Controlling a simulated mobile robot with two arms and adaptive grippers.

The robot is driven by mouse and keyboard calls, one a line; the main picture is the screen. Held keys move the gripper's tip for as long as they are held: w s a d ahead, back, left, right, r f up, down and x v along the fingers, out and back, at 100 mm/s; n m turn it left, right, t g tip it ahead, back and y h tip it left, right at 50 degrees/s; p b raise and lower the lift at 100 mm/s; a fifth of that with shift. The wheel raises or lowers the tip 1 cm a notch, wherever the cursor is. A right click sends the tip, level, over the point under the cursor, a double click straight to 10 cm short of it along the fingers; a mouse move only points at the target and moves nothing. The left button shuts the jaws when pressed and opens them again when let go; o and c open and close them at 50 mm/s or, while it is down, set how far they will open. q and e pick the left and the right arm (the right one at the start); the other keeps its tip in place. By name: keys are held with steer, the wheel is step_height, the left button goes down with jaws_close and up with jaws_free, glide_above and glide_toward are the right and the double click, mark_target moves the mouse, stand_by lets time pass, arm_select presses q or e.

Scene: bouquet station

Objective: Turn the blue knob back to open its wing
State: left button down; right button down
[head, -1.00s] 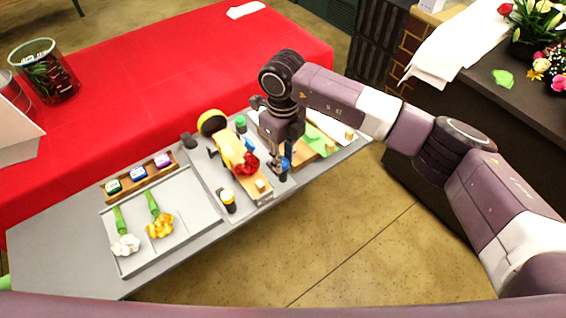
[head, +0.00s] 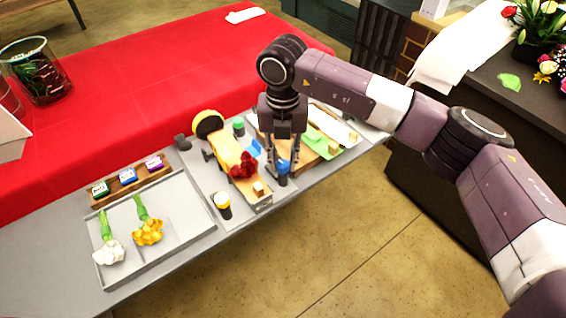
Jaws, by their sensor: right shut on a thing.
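The blue knob (head: 282,180) stands near the front edge of the grey bench, at the right side of the wrapping fixture. My right gripper (head: 283,169) points down over it from above, shut on it. The fingers partly hide the knob. A blue wing (head: 254,148) lies just left of the fingers, partly hidden by the gripper; I cannot tell how far it is turned. A red flower (head: 243,166) lies on the yellow wrap (head: 229,150) in the fixture. My left gripper is not in view.
A grey tray (head: 186,243) with a white flower (head: 109,252) and a yellow flower (head: 148,233) is at left. A wooden board (head: 301,163) with green sheets lies right of the gripper.

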mark_target(283, 163)
steer(key=shift+w+m, duration=0.1)
steer(key=shift+m, duration=0.6)
steer(key=shift+r+b, duration=0.1)
steer(key=shift+b, duration=0.25)
steer(key=c, duration=1.7)
jaws_free()
steer(key=shift+o, duration=0.2)
step_height(283, 163, up, 12)
